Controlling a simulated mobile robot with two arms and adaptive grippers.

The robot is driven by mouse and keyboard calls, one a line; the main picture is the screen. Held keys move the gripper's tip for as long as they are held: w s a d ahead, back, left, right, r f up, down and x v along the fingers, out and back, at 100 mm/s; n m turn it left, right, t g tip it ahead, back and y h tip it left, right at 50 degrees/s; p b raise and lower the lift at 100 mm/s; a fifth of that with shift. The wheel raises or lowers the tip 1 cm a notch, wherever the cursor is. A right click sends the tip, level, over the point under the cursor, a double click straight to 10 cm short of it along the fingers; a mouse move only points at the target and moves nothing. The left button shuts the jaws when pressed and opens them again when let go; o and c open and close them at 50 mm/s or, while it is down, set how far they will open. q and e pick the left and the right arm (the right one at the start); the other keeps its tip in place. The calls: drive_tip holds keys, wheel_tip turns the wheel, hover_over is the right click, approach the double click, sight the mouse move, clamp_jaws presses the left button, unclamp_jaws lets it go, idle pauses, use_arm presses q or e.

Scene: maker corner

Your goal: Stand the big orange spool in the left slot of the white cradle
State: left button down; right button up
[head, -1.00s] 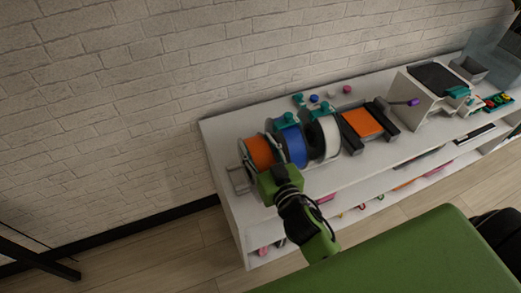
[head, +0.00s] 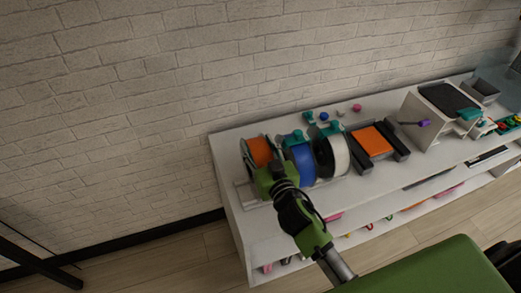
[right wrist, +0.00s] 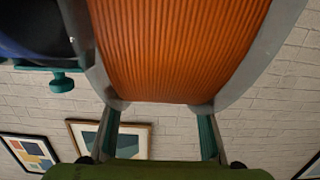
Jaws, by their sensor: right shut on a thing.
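The big orange spool (head: 260,150) has grey flanges and is at the left of a row of spools on the white shelf. My right gripper (head: 275,175) is shut on its near side. In the right wrist view the orange winding (right wrist: 170,50) fills the top, with a fingertip at each flange. The white cradle (head: 243,193) shows as a pale frame below and left of the spool; my gripper and the spools hide most of it. I cannot tell whether the spool touches the cradle. My left gripper is out of view.
A blue spool (head: 301,167) and a white spool (head: 340,154) stand close to the right. Beyond are a black holder with an orange plate (head: 374,140) and a white machine (head: 425,118). Small teal, blue and pink pieces lie behind. A brick wall (head: 130,100) backs the shelf.

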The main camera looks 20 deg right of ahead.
drive_tip(key=shift+w+r, duration=0.3)
drive_tip(key=shift+w, duration=0.1)
drive_tip(key=shift+w+f, duration=0.2)
drive_tip(key=shift+f+b, duration=1.35)
drive_tip(key=o, duration=1.4)
drive_tip(key=shift+s, duration=0.1)
drive_tip(key=shift+s+f, duration=0.15)
drive_tip(key=shift+f, duration=0.25)
drive_tip(key=s, duration=0.4)
drive_tip(key=s+r, duration=0.1)
drive_tip(key=s, duration=0.3)
drive_tip(key=s+r, duration=0.1)
drive_tip(key=s, duration=0.3)
drive_tip(key=shift+d, duration=0.2)
